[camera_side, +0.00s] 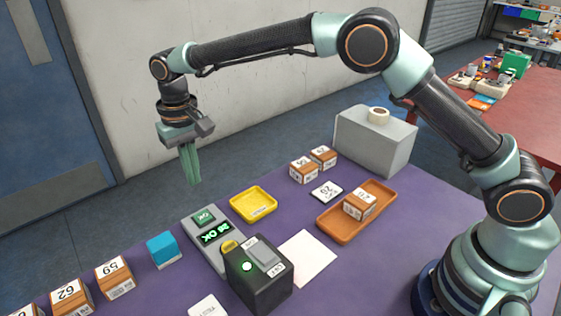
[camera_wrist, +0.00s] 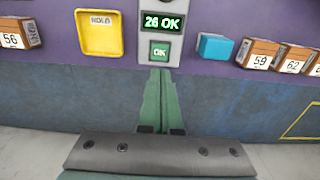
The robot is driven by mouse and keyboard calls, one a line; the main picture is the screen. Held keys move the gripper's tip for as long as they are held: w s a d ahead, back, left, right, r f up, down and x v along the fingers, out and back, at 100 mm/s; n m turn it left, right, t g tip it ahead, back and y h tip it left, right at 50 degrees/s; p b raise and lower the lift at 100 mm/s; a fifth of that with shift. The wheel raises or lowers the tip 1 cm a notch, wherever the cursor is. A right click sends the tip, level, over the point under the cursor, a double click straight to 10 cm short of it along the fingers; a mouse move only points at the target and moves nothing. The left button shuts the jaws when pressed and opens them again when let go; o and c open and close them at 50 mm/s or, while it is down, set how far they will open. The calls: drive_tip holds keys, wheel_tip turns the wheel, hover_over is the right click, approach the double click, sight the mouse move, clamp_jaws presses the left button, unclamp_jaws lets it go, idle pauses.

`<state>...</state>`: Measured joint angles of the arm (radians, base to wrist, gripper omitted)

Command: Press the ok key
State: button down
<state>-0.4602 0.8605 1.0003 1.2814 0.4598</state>
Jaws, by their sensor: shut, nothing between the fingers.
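The ok key (camera_side: 204,216) is a green square button marked OK at the far end of a grey console (camera_side: 204,242). In the wrist view the ok key (camera_wrist: 159,52) sits below a lit display (camera_wrist: 161,24) reading "26 OK". My gripper (camera_side: 194,182) has green fingers, shut and empty, pointing down above the table's far edge. In the side view the fingertips are in the air, apart from the key. In the wrist view the gripper tips (camera_wrist: 156,72) appear just below the key.
A yellow HOLD tray (camera_side: 250,213) and a blue block (camera_side: 163,250) flank the console. A black scanner box (camera_side: 258,288) stands at its near end. Several numbered boxes (camera_side: 114,277) line the left. An orange tray (camera_side: 340,232) holds one box; a grey machine (camera_side: 375,145) stands behind.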

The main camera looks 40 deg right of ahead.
sight(204, 217)
wheel_tip(204, 217, down, 10)
drive_tip(key=shift+r, duration=0.1)
idle(0.4)
drive_tip(key=shift+f, duration=1.1)
drive_tip(key=shift+r, duration=0.1)
wheel_tip(204, 217, up, 15)
drive_tip(key=shift+w, duration=0.2)
drive_tip(key=shift+a, duration=0.1)
